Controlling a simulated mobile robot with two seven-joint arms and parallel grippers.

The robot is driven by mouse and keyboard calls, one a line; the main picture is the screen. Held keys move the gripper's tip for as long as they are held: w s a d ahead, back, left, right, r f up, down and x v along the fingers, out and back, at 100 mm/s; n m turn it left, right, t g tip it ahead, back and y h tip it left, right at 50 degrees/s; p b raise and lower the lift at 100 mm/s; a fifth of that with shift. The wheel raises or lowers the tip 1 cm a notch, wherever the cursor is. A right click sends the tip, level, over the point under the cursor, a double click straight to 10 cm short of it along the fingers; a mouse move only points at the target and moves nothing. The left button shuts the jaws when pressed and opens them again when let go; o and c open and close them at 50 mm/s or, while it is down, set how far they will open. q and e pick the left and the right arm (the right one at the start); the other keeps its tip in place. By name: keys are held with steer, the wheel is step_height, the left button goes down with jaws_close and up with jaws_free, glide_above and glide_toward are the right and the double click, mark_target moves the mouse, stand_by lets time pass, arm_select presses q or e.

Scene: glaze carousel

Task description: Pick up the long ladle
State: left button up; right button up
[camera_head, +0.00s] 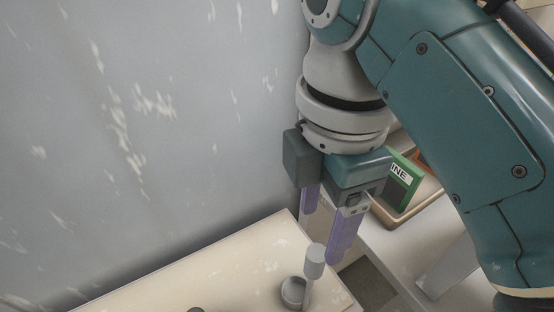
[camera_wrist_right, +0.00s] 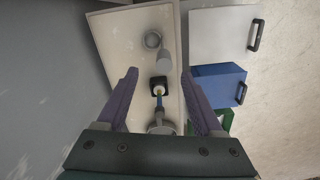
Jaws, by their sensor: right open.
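A grey ladle-like piece stands near the end of the pale bench (camera_head: 200,275), with a round bowl (camera_head: 292,291) at its foot and an upright stem with a thick cylindrical top (camera_head: 315,262). In the right wrist view the bowl (camera_wrist_right: 152,40) and the cylindrical top (camera_wrist_right: 165,62) show beyond my fingertips. A second piece with a blue rod and a black square part (camera_wrist_right: 158,84) lies between the fingers in that view; I cannot tell which is the long ladle. My right gripper (camera_head: 325,235) is open, purple fingers down, empty, above the bench. My left gripper is not in view.
A grey wall (camera_head: 130,120) runs along the bench. A green box (camera_head: 402,180) sits in a tan tray (camera_head: 420,202) on a light surface to the right. In the wrist view, a blue box (camera_wrist_right: 217,84) and a white handled unit (camera_wrist_right: 222,32) stand beside the bench.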

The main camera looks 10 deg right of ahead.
mark_target(316, 243)
step_height(316, 243, down, 5)
steer(key=shift+f+b, duration=0.1)
steer(key=shift+b, duration=0.3)
steer(key=f, duration=0.1)
steer(key=f+b, duration=0.1)
steer(key=f, duration=0.3)
steer(key=shift+s, duration=0.4)
steer(key=shift+c, duration=0.3)
steer(key=shift+r, duration=0.1)
steer(key=c, duration=0.9)
jaws_close()
